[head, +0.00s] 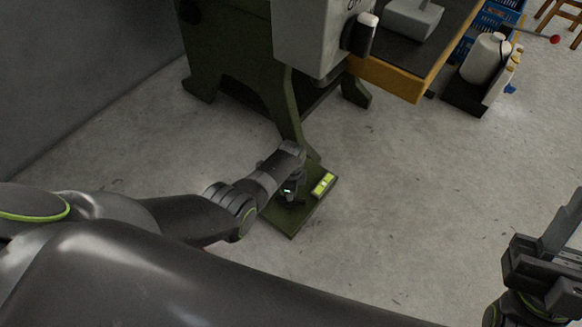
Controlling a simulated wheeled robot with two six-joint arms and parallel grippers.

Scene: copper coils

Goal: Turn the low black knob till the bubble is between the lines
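A yellow-green bubble level (323,184) lies on a low dark green foot plate (293,229) of the machine. The bubble and the lines are too small to read. My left arm reaches down over the plate, and its gripper (291,192) is low beside the level, on its left. The low black knob cannot be told apart from the dark gripper there, so I cannot tell whether the fingers are around it. My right gripper (566,222) is at the right edge, partly cut off and away from the plate; its finger opening is unclear.
The green machine frame (233,62) rises behind the plate, with a grey box (312,38) above. A workbench with a yellow edge (388,79) stands at upper right. Beyond it are a white container (485,58) and blue crates (493,15). The concrete floor right of the plate is clear.

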